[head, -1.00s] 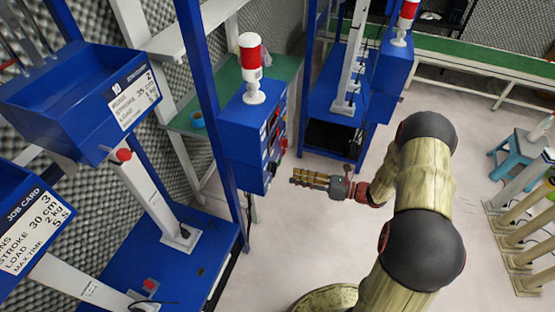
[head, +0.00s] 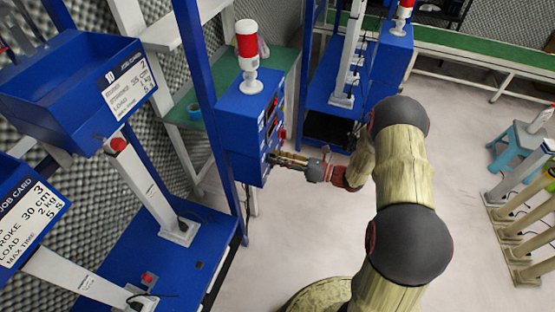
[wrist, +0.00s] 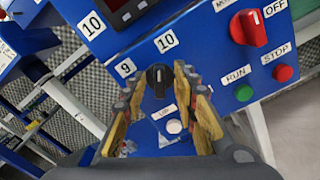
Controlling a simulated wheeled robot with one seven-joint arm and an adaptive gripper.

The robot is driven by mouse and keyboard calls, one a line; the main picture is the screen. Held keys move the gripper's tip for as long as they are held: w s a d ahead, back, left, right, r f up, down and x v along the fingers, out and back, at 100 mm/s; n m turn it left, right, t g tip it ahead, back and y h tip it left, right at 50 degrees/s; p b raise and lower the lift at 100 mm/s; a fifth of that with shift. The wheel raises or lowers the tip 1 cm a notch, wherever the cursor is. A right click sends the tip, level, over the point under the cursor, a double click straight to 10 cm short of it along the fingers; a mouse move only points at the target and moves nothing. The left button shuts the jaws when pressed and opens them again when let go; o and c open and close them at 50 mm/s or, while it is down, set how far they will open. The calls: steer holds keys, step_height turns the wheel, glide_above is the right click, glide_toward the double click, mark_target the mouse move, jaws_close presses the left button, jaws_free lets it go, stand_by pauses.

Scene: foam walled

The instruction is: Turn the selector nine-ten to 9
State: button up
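The selector nine-ten (wrist: 158,80) is a black knob with a pale mark on the blue panel in the wrist view. Its label 9 (wrist: 124,68) lies to the left and its label 10 (wrist: 166,41) above. The mark points roughly up in the picture, more toward the 10 than the 9. My gripper (wrist: 155,88) is open, with a yellowish finger on each side of the knob; gaps show, and contact cannot be told. In the head view my gripper (head: 275,160) is at the lower front of the blue control box (head: 242,118); the knob is hidden there.
A red rotary switch (wrist: 249,28), a green RUN button (wrist: 243,92) and a red STOP button (wrist: 283,73) sit right of the fingers. A pale round part (wrist: 174,126) lies below the knob. A red-white beacon (head: 248,50) tops the box.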

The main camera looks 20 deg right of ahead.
steer(key=shift+c, duration=0.5)
jaws_close()
steer(key=n+b, duration=0.1)
steer(key=n, duration=0.5)
steer(key=n+b, duration=0.1)
steer(key=n, duration=0.4)
steer(key=shift+s+a+n+b, duration=0.1)
steer(key=shift+s+n+b, duration=0.1)
steer(key=shift+n+b, duration=0.2)
stand_by(0.5)
jaws_free()
